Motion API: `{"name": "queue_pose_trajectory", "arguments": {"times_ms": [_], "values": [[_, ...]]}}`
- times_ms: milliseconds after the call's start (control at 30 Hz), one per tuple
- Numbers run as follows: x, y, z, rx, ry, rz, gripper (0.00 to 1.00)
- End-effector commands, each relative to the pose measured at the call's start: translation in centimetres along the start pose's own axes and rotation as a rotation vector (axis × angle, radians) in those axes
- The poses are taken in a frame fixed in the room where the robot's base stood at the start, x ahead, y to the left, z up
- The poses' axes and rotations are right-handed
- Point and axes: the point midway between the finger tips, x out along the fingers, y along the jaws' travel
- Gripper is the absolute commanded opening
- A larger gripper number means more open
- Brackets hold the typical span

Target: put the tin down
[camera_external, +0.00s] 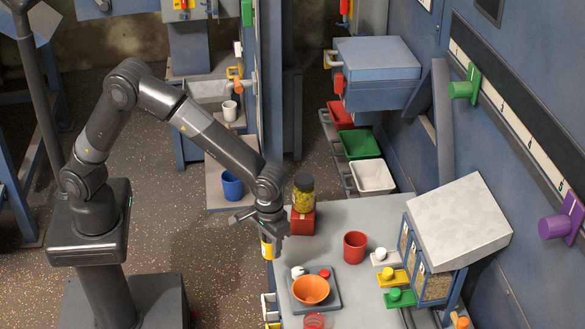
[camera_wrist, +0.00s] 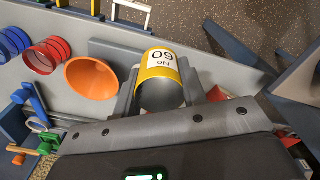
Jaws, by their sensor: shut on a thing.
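The tin (camera_external: 269,246) is yellow with a white label. In the wrist view the tin (camera_wrist: 161,79) shows a label reading "NO 60" and a grey metal end facing the camera. My gripper (camera_external: 268,232) is shut on the tin, with one finger on each side of it; in the wrist view the gripper (camera_wrist: 160,92) holds it around its sides. In the external view the tin hangs near the left edge of the grey worktop (camera_external: 345,215). I cannot tell whether the tin touches anything below.
An orange bowl (camera_external: 311,289) sits on a grey plate just right of the tin. A slanted-top bin (camera_external: 459,222) stands at the right. Bare worktop shows behind the red cup.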

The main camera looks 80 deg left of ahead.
Motion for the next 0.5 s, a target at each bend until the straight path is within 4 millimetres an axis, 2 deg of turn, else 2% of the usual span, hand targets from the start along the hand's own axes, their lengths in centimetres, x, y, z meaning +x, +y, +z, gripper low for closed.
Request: {"name": "queue_pose_trajectory", "arguments": {"times_ms": [233, 400, 500], "values": [[-0.2, 1.9, -9.6, 0.046, 0.002, 0.001, 0.17], [-0.2, 1.8, -16.4, 0.087, 0.001, 0.000, 0.17], [-0.2, 1.3, -19.9, 0.110, 0.001, 0.001, 0.17]]}}
